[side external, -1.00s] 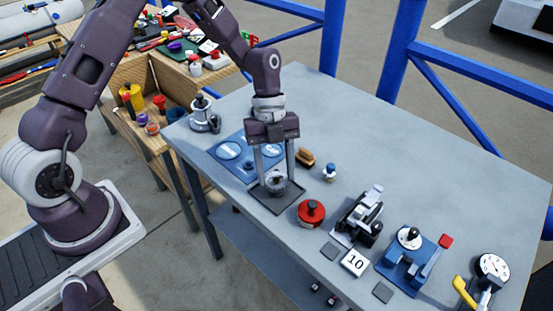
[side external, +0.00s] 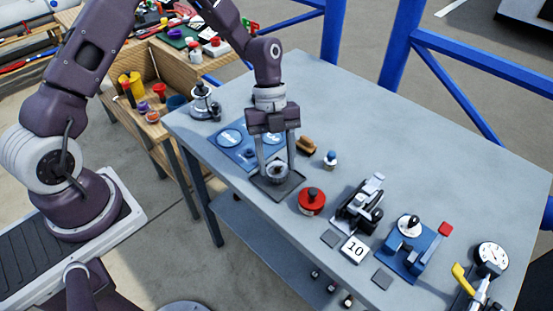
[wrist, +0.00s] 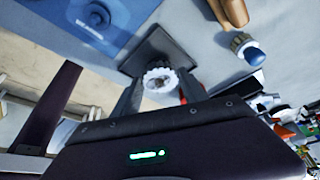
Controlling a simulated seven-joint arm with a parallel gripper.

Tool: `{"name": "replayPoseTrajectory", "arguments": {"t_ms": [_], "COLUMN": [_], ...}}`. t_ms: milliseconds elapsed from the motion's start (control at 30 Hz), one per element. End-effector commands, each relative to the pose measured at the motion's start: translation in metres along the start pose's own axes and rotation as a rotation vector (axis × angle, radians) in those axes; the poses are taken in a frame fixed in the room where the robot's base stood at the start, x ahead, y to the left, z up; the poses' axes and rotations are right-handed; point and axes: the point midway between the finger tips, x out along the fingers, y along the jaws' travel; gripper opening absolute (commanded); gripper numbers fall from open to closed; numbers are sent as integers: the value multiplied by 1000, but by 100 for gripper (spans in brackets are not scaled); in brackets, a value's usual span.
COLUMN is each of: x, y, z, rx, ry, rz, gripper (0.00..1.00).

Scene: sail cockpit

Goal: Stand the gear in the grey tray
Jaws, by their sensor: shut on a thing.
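The gear (side external: 277,173) is a pale grey toothed ring. My gripper (side external: 277,170) points down and is shut on it, one finger at each side. In the wrist view the gear (wrist: 160,80) shows between the two fingers. The grey tray (side external: 262,190) is a dark square with a low rim, directly below the gear. It also shows in the wrist view (wrist: 150,50), beyond the gear. The gear is over or in the tray; I cannot tell whether it touches the tray floor.
A red round container (side external: 312,203) stands just right of the tray. A blue mat (side external: 228,142) is at the left.

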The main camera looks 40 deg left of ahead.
Motion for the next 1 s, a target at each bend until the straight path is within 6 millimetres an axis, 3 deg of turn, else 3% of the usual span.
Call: {"name": "replayPoseTrajectory", "arguments": {"t_ms": [967, 1000], "x": [10, 11], "y": [0, 0], "z": [5, 5], "rx": [-1, -1], "ry": [0, 0], "rz": [0, 0], "gripper": [2, 52]}}
